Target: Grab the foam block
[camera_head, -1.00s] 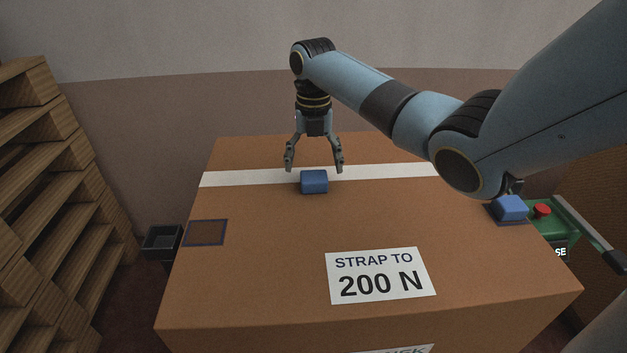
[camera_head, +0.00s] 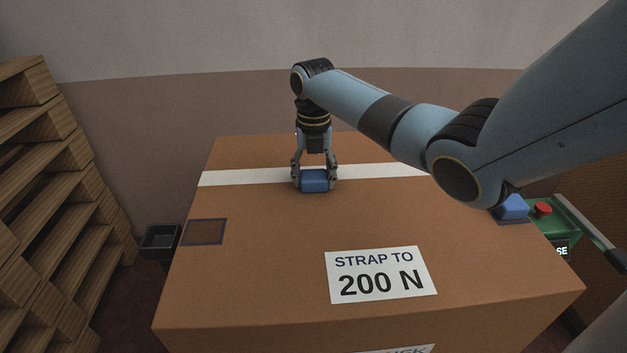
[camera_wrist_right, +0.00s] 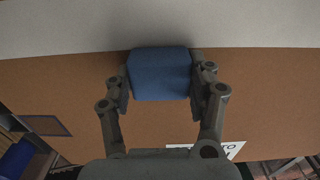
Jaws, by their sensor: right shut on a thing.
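The blue foam block (camera_head: 314,181) sits on top of the large brown box (camera_head: 270,270), at the front edge of the white stripe. My right gripper (camera_head: 314,183) has come down over it from above and is shut on it, one finger at its left side and one at its right. In the right wrist view the foam block (camera_wrist_right: 159,74) is between the two fingers of the right gripper (camera_wrist_right: 160,78). A second blue block (camera_head: 512,207) lies at the box's right edge. My left gripper is not in view.
A dark outlined square (camera_head: 205,231) marks the box top at left. A white label (camera_head: 380,275) is near the front. A black bin (camera_head: 160,240) and wooden stacks (camera_head: 60,190) stand left. A green unit with a red button (camera_head: 543,209) is at right.

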